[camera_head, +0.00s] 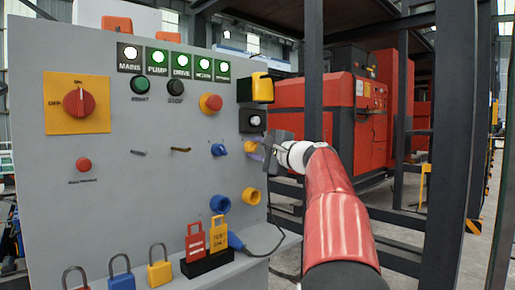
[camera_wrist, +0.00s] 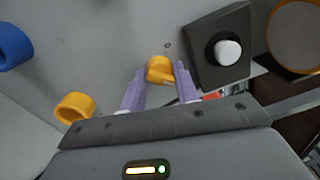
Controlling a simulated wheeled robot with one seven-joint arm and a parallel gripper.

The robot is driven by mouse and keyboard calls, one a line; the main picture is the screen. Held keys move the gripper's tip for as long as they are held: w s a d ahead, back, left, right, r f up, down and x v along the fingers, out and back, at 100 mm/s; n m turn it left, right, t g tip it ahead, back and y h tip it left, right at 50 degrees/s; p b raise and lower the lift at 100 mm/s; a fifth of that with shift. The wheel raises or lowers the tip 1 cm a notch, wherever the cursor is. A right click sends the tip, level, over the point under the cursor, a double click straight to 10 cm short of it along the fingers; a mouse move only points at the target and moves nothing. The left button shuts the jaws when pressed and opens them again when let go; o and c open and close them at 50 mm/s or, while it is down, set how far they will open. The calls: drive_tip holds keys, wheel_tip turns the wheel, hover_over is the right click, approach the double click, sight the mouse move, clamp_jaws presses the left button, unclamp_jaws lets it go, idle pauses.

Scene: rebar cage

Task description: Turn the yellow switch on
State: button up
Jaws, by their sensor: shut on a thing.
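The yellow switch (camera_head: 250,147) is a small knob near the right edge of the grey panel (camera_head: 120,200). In the wrist view the yellow switch (camera_wrist: 160,68) sits between the two pale purple fingers, and its lever tilts towards the lower right. My gripper (camera_head: 262,151) reaches it from the right in the head view, and its fingers (camera_wrist: 160,76) are shut on the switch. The fingers and wrist partly hide the switch in the head view. A blue switch (camera_head: 218,150) is to its left, apart from my gripper.
A black box with a white knob (camera_wrist: 228,52) is close beside the fingers, below a yellow lamp (camera_head: 262,88). A blue ring (camera_head: 220,204) and yellow ring (camera_head: 251,196) are lower down. Padlocks and tags line the panel's bottom. A dark post (camera_head: 314,80) stands behind my arm.

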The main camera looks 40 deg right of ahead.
drive_tip(key=shift+f, duration=0.2)
drive_tip(key=o, duration=0.9)
drive_tip(key=shift+o, duration=0.2)
drive_tip(key=shift+r, duration=0.1)
drive_tip(key=shift+s, duration=0.1)
drive_tip(key=s+b, duration=0.1)
drive_tip(key=s, duration=0.6)
drive_tip(key=shift+s+d+f, duration=0.25)
drive_tip(key=shift+s+d, duration=0.05)
